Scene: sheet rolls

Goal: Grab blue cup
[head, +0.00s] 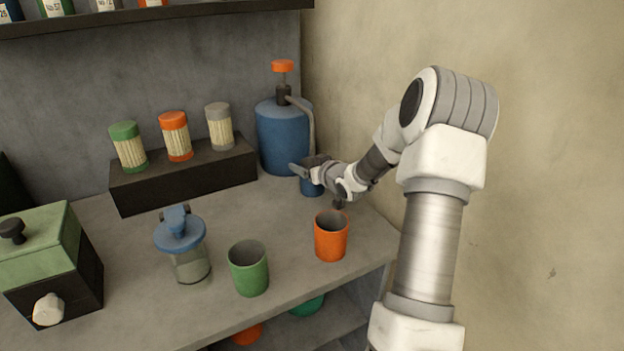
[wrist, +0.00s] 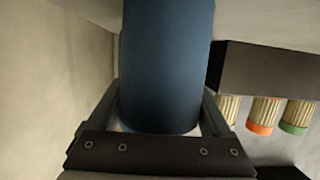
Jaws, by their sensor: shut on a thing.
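The blue cup (head: 311,188) is at the back right of the counter, in front of the blue pump dispenser. My gripper (head: 303,172) reaches in from the right and is shut on it. Its upper part is hidden by the gripper in the head view. In the wrist view a blue rounded surface (wrist: 166,65) fills the space between the two fingers of my gripper (wrist: 165,105). Whether the cup touches the counter I cannot tell.
The blue pump dispenser (head: 283,137) stands just behind. An orange cup (head: 331,236), a green cup (head: 248,268) and a lidded clear jar (head: 184,245) stand in front. A dark riser (head: 185,178) holds three jars at left. A wall (head: 560,150) bounds the right.

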